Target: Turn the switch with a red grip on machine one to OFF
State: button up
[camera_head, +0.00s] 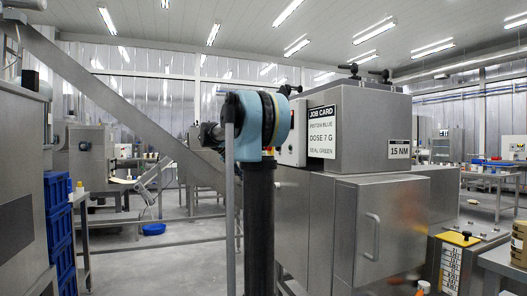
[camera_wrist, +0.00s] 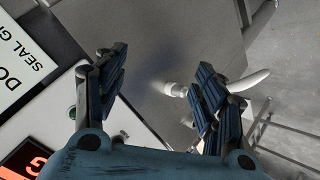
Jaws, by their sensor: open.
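My gripper (camera_wrist: 160,92) is open and empty in the wrist view, its dark ribbed fingers spread wide above grey metal. A steel machine (camera_head: 347,128) with a job card stands at the right of centre in the head view; I cannot read a machine number on it. Its light control panel (camera_head: 293,132) is partly hidden behind my arm. A pale panel (camera_wrist: 130,122) with a green button shows below the left finger in the wrist view. I cannot make out a switch with a red grip in either view.
A white curved bar (camera_wrist: 250,81) with a pale knob passes behind the right fingers. A red display (camera_wrist: 24,160) lies at lower left. A steel door with a handle (camera_head: 373,236) fronts the machine. Blue crates (camera_head: 58,225) stand at left; open floor (camera_head: 185,262) lies left of my arm.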

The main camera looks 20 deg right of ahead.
jog(key=w+r+m+g+h, duration=0.1)
jog(key=w+r+m+h, duration=0.35)
jog(key=w, duration=1.05)
jog(key=w+r+m+h, duration=0.4)
jog(key=w+r, duration=0.2)
jog(key=w, duration=0.9)
jog(key=s+d, duration=0.1)
jog(key=d, duration=1.6)
jog(key=shift+n+y, duration=0.25)
jog(key=shift+c, duration=0.6)
jog(key=shift+a, duration=0.15)
jog(key=c, duration=0.9)
